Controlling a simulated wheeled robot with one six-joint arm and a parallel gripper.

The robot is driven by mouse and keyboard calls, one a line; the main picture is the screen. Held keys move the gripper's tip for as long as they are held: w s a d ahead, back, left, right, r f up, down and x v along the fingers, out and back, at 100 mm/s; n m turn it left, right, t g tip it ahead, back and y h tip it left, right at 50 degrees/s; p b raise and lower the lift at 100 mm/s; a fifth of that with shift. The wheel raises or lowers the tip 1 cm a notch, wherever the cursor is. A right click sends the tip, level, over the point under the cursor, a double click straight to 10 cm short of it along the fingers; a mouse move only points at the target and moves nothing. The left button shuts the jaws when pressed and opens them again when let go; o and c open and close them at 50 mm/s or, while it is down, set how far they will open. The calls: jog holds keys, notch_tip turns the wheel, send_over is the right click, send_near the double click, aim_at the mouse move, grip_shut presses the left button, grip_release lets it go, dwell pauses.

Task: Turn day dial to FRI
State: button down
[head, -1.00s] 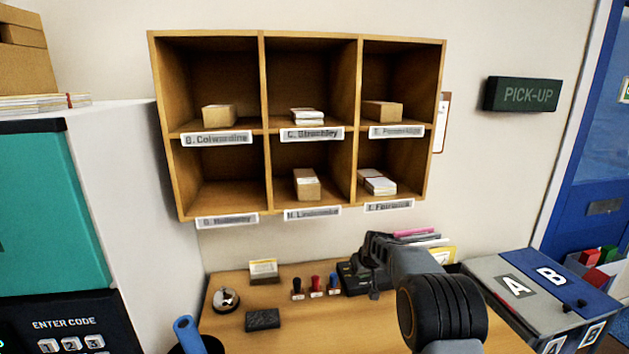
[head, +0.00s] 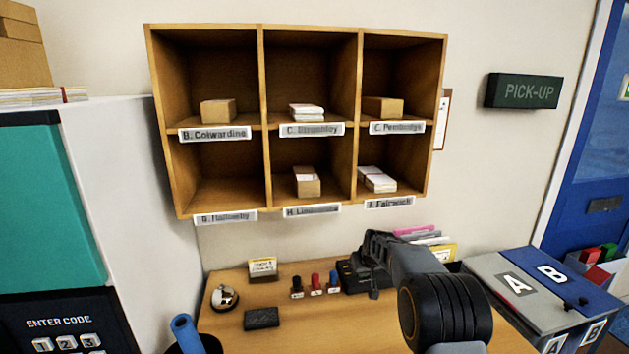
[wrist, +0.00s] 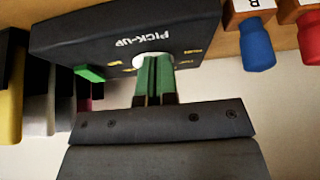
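A dark box marked PICK-UP (wrist: 95,35) shows upside down in the wrist view. It has a round white dial (wrist: 138,58) with small yellow marks around it, too small to read. My gripper (wrist: 155,62) has its two green-padded fingers close together at the dial. They appear shut on its middle, which they hide along with any pointer. In the head view the dark box (head: 352,277) stands on the desk, partly behind my gripper (head: 372,285). The dial cannot be made out there.
Red and blue stamps (head: 315,283) stand just left of the box on the desk (head: 290,325). Papers (head: 425,237) stand behind my arm. A grey and blue A/B bin (head: 530,290) is at the right. Wooden pigeonholes (head: 262,90) hang above.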

jog(key=shift+a+r+p, duration=0.15)
jog(key=shift+r+p, duration=0.2)
jog(key=shift+r, duration=0.2)
notch_tip(320, 180, up, 5)
jog(key=p, duration=0.3)
